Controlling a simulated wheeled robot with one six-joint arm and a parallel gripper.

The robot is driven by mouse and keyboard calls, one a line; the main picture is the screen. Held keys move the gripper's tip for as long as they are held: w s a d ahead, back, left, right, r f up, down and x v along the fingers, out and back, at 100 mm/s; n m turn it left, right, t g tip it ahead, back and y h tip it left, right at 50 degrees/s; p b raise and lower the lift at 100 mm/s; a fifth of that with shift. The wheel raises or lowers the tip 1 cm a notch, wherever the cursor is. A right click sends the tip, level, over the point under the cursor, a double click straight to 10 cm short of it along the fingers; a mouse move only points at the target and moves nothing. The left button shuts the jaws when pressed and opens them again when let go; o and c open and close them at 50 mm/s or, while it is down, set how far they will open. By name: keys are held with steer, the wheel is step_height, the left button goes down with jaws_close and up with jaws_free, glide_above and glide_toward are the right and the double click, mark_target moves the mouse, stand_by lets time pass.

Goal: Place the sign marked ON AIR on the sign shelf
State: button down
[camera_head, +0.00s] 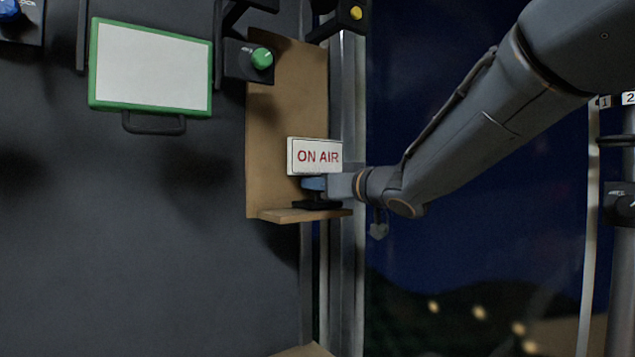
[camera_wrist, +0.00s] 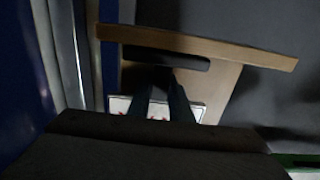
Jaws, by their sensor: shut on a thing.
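The ON AIR sign (camera_head: 315,155) is a white plate with red letters, upright above a dark base (camera_head: 317,205). My gripper (camera_head: 314,184) reaches in from the right and is shut on the sign between plate and base. The sign shelf is a wooden ledge (camera_head: 283,216) with a tall wooden back board. The base is over or on the ledge; I cannot tell whether they touch. In the wrist view my fingers (camera_wrist: 160,98) partly hide the white plate (camera_wrist: 197,112). The dark base (camera_wrist: 165,59) shows close to the shelf ledge (camera_wrist: 240,50).
A green-framed white panel (camera_head: 150,65) with a handle hangs on the dark wall at left. A box with a green knob (camera_head: 262,59) is above the shelf, and a yellow knob (camera_head: 356,13) is higher up. A metal post (camera_head: 350,270) runs beside the shelf.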

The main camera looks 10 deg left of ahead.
steer(key=shift+f, duration=0.1)
steer(key=shift+f, duration=0.15)
steer(key=c, duration=1.6)
jaws_free()
steer(key=shift+r, duration=0.3)
steer(key=b+v, duration=0.2)
steer(key=v, duration=1)
steer(key=shift+f, duration=0.1)
